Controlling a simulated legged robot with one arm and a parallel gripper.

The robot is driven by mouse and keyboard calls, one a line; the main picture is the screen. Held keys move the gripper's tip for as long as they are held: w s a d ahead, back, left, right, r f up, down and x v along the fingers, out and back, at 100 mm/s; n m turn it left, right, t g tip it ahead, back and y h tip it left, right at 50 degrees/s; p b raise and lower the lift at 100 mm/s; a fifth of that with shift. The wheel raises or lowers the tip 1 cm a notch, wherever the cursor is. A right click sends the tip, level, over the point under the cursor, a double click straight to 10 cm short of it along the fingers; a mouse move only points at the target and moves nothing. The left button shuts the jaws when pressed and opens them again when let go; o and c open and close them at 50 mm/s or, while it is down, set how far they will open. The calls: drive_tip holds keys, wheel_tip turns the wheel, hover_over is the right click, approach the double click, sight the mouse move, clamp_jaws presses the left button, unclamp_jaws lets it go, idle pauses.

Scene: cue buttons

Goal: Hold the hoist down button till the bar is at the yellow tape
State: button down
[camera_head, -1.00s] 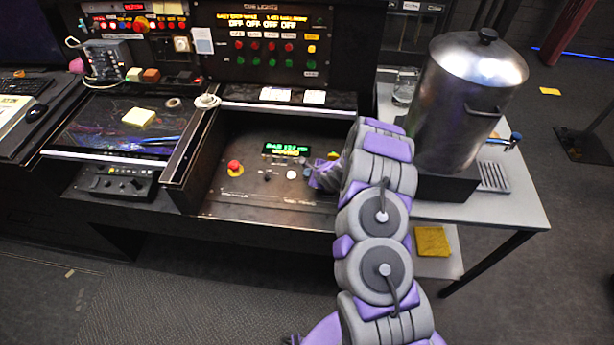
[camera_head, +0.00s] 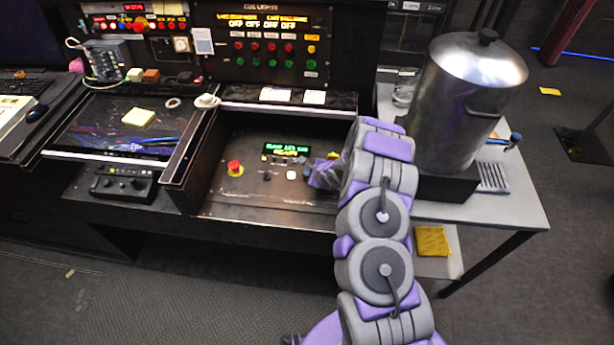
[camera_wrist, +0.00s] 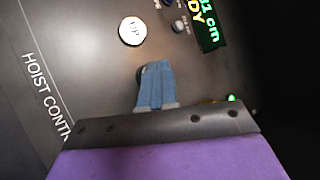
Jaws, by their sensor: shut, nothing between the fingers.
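The hoist control panel (camera_head: 262,198) sits in the desk recess, and its "HOIST CONT…" lettering shows in the wrist view. My gripper (camera_wrist: 153,66) is shut and empty, its blue fingertips over a dark round button (camera_wrist: 140,73) that they mostly cover. I cannot tell whether the button is pressed in. The white UP button (camera_wrist: 132,31) is uncovered beside the fingertips. The display (camera_head: 286,150) has a green line and a yellow line; in the wrist view it is cut off, showing "1 cm" and "DY". I see neither the hoist bar nor its tape mark.
A red mushroom button (camera_head: 234,167) is at the panel's left. A large metal urn (camera_head: 465,100) stands on the side table (camera_head: 520,210) right of my arm. The cue light panel (camera_head: 270,50) rises behind. A small yellow patch (camera_head: 550,91) lies on the floor.

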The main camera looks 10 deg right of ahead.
drive_tip(key=shift+a+r, duration=0.15)
drive_tip(key=shift+r, duration=0.5)
drive_tip(key=shift+r+p, duration=1.95)
drive_tip(key=shift+r, duration=0.55)
drive_tip(key=c, duration=1.9)
unclamp_jaws()
